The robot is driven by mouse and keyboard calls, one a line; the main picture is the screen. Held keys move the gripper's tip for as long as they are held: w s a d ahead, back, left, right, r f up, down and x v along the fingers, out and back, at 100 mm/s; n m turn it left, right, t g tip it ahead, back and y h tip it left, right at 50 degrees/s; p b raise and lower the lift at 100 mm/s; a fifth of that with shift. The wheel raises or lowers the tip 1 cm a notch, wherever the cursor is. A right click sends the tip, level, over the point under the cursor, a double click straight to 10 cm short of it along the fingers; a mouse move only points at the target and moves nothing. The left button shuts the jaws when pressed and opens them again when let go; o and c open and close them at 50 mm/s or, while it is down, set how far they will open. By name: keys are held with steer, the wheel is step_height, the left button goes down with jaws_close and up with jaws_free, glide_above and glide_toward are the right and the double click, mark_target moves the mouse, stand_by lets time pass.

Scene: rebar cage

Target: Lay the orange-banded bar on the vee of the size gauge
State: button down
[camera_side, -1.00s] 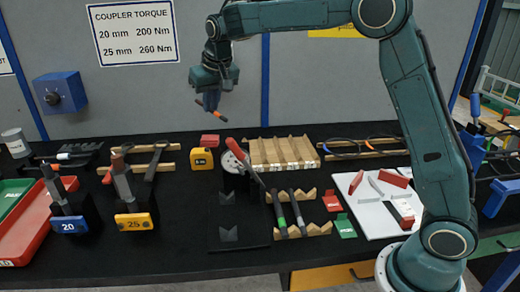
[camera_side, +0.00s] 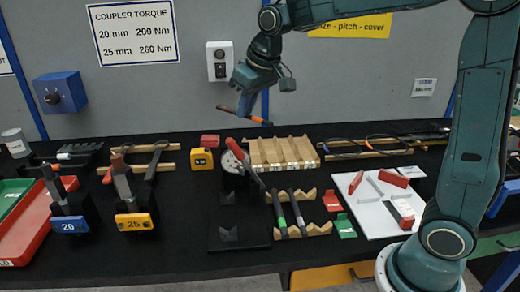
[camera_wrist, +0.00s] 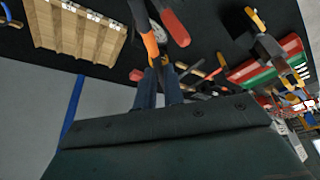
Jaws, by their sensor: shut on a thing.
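The orange-banded bar (camera_side: 258,120) is dark with an orange section near its right end. My gripper (camera_side: 245,108) is shut on it and holds it high above the bench, in front of the grey wall. The bar slopes down to the right. In the wrist view, the bar's orange part (camera_wrist: 150,46) sticks out past my blue fingers (camera_wrist: 160,75). Below stands what looks like the size gauge, a black base (camera_side: 256,238) with dark vee blocks (camera_side: 228,233) and a round pale dial (camera_side: 233,160) behind. A red-handled lever crosses the dial. The bar is well clear of the vees.
A wooden slotted rack (camera_side: 283,152) stands right of the dial. Two bars, one green-banded (camera_side: 280,215), lie across wooden vee strips (camera_side: 318,229). A yellow tape measure (camera_side: 202,159) is left of the dial. A white board (camera_side: 375,222) lies at right.

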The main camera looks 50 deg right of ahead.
steer(key=s+a+f+m+g+h, duration=0.1)
steer(key=s+a+m+h, duration=0.1)
steer(key=a+m, duration=0.7)
steer(key=shift+a+f+h, duration=0.2)
steer(key=shift+a+h, duration=0.4)
steer(key=shift+a, duration=0.2)
steer(key=shift+f, duration=0.15)
step_height(320, 180, down, 20)
steer(key=shift+r, duration=0.15)
stand_by(0.6)
steer(key=shift+f, duration=0.25)
steer(key=c, duration=1.5)
jaws_free()
